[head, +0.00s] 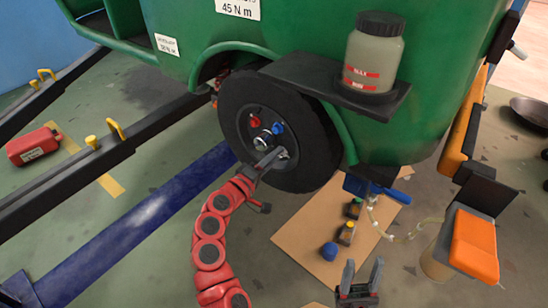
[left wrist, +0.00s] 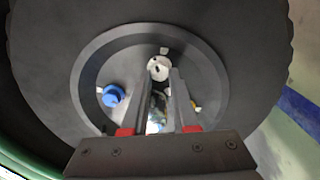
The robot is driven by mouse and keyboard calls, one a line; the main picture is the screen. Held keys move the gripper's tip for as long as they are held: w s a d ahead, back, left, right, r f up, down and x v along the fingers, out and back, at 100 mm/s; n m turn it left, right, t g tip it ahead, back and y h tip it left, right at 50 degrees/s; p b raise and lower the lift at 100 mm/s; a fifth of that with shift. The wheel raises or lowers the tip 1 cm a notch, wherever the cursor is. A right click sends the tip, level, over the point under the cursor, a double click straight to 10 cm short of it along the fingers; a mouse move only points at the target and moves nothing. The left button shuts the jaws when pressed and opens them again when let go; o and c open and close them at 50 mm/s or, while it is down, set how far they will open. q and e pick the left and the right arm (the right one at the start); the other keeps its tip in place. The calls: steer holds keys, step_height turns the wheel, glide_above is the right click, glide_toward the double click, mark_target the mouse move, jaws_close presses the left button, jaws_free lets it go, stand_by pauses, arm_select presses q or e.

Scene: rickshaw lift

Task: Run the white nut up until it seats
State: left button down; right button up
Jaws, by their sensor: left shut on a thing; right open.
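The wheel (head: 312,135) is mounted on the green rickshaw body. My left gripper (head: 281,153) reaches its hub face from below. In the left wrist view, the white nut (left wrist: 159,67) sits between the fingertips of the left gripper (left wrist: 160,74), which are shut on it. The fingers hide the nut in the head view. A red nut (head: 255,121) and a blue nut (head: 278,128) are on the hub around a shiny centre cap (head: 262,140). The blue nut also shows in the left wrist view (left wrist: 113,95). My right gripper (head: 361,276) is open and empty, low in the head view.
A jar (head: 374,55) stands on a dark shelf (head: 325,82) above the wheel. A cardboard sheet (head: 320,240) with small items lies on the floor to the right. A blue beam (head: 135,220) lies left of my left arm. A red canister (head: 33,146) lies at far left.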

arm_select(q)
steer(key=c, duration=0.7)
jaws_free()
steer(key=p+v, duration=0.1)
steer(key=v, duration=1.6)
steer(key=shift+s+a+p, duration=0.1)
steer(key=shift+s+p, duration=0.1)
steer(key=shift+p, duration=0.2)
